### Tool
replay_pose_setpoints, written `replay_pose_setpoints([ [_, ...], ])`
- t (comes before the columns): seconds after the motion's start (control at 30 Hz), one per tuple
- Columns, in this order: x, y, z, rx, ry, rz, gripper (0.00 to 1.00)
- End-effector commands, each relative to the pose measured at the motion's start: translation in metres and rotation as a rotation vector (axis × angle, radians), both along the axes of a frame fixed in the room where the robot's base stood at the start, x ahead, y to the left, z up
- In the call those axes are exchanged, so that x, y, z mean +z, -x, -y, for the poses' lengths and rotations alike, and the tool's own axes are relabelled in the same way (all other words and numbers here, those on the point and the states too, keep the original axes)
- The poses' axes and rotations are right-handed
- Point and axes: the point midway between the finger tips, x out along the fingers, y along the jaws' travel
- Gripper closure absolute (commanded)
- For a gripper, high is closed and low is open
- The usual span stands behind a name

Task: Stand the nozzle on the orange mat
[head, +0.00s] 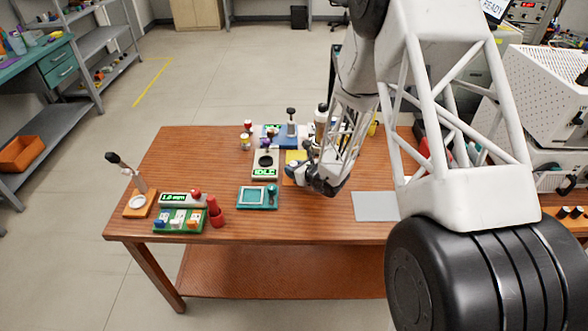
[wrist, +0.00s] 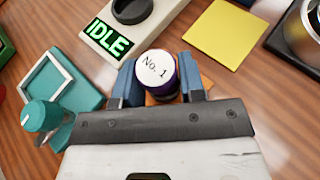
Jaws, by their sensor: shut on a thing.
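My gripper (wrist: 157,80) is shut on a round piece with a purple body and a white top marked "No. 1", which I take to be the nozzle (wrist: 154,64). Its blue fingers are on either side of it, and the piece looks upright. A patch of orange, seemingly the orange mat (wrist: 163,99), shows below it between the fingers. Most of this mat is hidden, and I cannot tell whether the nozzle touches it. In the head view my gripper (head: 297,173) is low over the middle of the table, and the held piece is hardly visible.
The device reading IDLE (wrist: 102,36) stands just beyond my gripper, with a yellow mat (wrist: 222,34) to its right. A teal tray (wrist: 88,93) lies to the left. A grey mat (head: 376,206) lies to the right. Several bottles stand at the back.

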Motion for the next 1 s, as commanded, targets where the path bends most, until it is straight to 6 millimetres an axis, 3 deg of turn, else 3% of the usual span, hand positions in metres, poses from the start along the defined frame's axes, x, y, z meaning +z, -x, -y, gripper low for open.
replay_pose_setpoints([
  [0.23, -0.0029, 0.0002, -0.0001, 0.0, 0.0, 0.0, 0.93],
  [0.27, -0.0028, 0.0001, 0.0, 0.0, 0.0, 0.0, 0.6],
  [0.4, -0.0026, 0.0001, 0.0, 0.0, 0.0, 0.0, 0.38],
  [1.0, 0.004, 0.006, 0.0065, 0.0, 0.0, 0.0, 0.38],
])
